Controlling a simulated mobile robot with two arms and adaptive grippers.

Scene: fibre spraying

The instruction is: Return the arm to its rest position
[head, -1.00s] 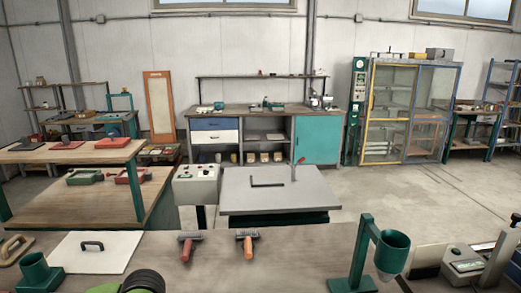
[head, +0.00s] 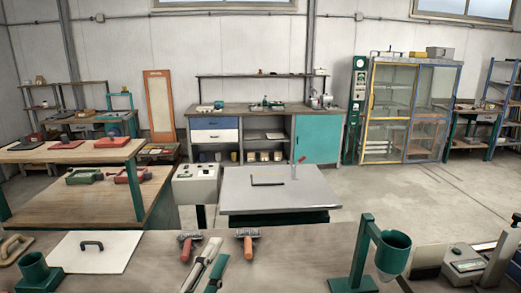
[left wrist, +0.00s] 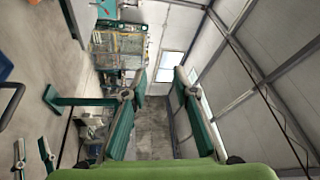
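My left gripper (head: 219,250) rises from the bottom middle of the head view, over the front bench (head: 300,245). Its pale and teal fingers point away and slightly right, beside the red-handled roller. In the left wrist view the fingers of the left gripper (left wrist: 160,82) stand clearly apart with nothing between them, against the floor and wall beyond. It is open and empty. My right gripper is in neither view.
On the bench are a red-handled roller (head: 187,243), an orange-handled roller (head: 248,242), a pale board (head: 110,258) with a dark handle, and a green stand with a cup (head: 393,250). A grey-topped table (head: 275,200) stands behind.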

